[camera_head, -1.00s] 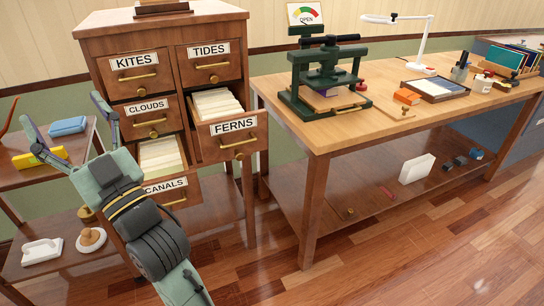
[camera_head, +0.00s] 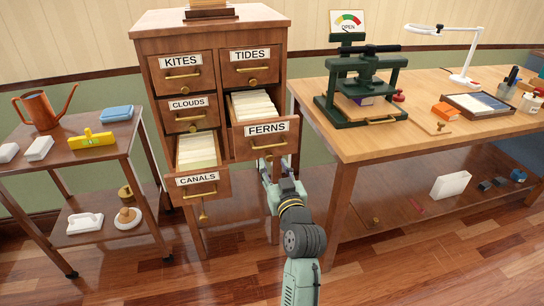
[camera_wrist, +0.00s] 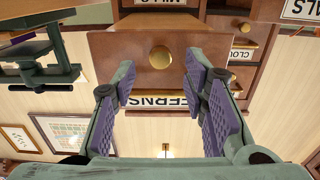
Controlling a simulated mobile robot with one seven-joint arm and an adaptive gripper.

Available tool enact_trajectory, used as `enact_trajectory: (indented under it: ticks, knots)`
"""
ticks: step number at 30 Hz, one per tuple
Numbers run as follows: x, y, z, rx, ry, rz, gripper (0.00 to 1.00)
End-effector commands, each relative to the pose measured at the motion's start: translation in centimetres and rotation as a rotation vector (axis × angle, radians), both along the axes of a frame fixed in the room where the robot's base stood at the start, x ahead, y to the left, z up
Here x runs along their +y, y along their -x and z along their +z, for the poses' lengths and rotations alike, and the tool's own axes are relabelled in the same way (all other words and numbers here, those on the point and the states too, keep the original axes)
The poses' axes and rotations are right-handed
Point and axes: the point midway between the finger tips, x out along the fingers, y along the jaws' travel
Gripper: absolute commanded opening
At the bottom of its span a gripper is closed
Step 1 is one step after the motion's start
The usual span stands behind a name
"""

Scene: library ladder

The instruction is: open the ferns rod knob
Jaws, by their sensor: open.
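The FERNS drawer (camera_head: 265,134) stands pulled out on the right of the wooden cabinet, filled with cards. In the wrist view, which is upside down, its front (camera_wrist: 120,55) carries a round brass ferns rod knob (camera_wrist: 160,57) and a label partly hidden by my fingers. My gripper (camera_head: 275,165) is open and empty, at the lower part of the drawer front in the head view, where it largely covers the knob. In the wrist view my gripper's fingertips (camera_wrist: 160,75) are on either side of the knob, with visible gaps; I cannot tell the depth left between.
The CANALS drawer (camera_head: 198,182) is also pulled out, lower left. The KITES (camera_head: 182,76), CLOUDS (camera_head: 189,115) and TIDES (camera_head: 250,68) drawers are shut. A workbench (camera_head: 370,142) with a green press (camera_head: 362,85) stands close on the right. A side table (camera_head: 65,160) stands left.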

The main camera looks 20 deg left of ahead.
Motion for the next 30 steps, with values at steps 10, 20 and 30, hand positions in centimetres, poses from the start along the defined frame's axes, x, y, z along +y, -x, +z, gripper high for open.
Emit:
enact_trajectory:
  ticks: [10,20,30]
  knots:
    - [2.1,-3.0,0.1,-0.001,-0.001,0.001,0.4]
    - [2.1,-3.1,0.0,-0.002,-0.001,0.001,0.36]
    - [2.1,-3.0,0.0,-0.002,-0.001,0.001,0.13]
